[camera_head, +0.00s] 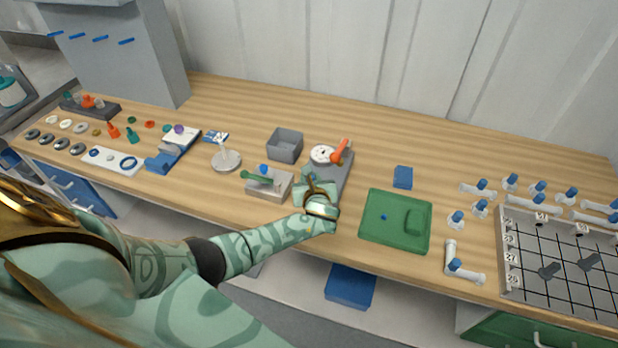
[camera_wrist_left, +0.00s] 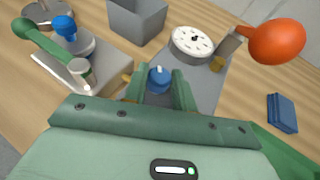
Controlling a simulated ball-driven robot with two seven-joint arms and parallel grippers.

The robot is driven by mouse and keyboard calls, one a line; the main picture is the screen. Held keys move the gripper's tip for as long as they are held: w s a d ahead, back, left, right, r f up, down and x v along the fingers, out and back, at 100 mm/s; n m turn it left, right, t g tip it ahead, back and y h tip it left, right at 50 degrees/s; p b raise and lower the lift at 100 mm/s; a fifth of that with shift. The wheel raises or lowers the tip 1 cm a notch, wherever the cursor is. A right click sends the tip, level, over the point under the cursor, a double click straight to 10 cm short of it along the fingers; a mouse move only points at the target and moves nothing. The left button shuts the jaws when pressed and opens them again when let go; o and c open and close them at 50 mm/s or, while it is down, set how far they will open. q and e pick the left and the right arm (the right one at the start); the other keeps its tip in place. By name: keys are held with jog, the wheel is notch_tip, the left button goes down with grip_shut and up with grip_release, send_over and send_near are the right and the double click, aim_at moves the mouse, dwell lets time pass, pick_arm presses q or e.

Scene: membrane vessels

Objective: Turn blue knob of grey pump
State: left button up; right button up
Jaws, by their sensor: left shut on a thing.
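The grey pump (camera_head: 338,180) stands on the wooden bench in the head view. It has a round white dial (camera_wrist_left: 193,43) and an orange-handled lever (camera_head: 339,150); its grey base (camera_wrist_left: 203,82) also shows in the left wrist view. Its blue knob (camera_wrist_left: 159,75) sits between the two green fingers of my left gripper (camera_wrist_left: 159,84), which is shut on it. In the head view my left gripper (camera_head: 314,188) is at the near end of the pump and hides the knob. My right gripper is in neither view.
Close left is a pale device (camera_head: 270,188) with a green handle and another blue knob. A grey open box (camera_head: 285,145) stands behind. A green tray (camera_head: 395,222) and a blue block (camera_head: 403,177) lie to the right. White pipe pieces and a gridded board (camera_head: 560,262) are farther right.

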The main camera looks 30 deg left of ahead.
pick_arm(q)
jog(key=shift+w+d+f+n+g+y+b, duration=0.1)
jog(key=shift+n+g+y+b, duration=0.15)
jog(key=shift+n+g+y, duration=0.15)
jog(key=shift+d+f+n+g+y+b, duration=0.1)
jog(key=shift+n+g+y+b, duration=0.2)
jog(key=shift+n+y, duration=0.15)
jog(key=n+g+y+b, duration=0.1)
jog(key=n+g+b, duration=0.1)
jog(key=b, duration=0.1)
jog(key=n+g+y+b, duration=0.1)
jog(key=n+g+b, duration=0.2)
jog(key=w+n+g+y+b, duration=0.1)
jog(key=n+g+b, duration=0.2)
jog(key=b, duration=0.1)
jog(key=shift+d, duration=0.1)
jog(key=shift+r+n+g+b, duration=0.2)
jog(key=shift+n+g+b, duration=0.25)
jog(key=shift+g+b, duration=0.3)
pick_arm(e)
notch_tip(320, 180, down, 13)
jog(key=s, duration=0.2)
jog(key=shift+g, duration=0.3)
pick_arm(q)
jog(key=shift+r, duration=0.1)
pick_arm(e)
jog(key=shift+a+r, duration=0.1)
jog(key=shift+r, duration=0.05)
pick_arm(q)
jog(key=o, duration=1)
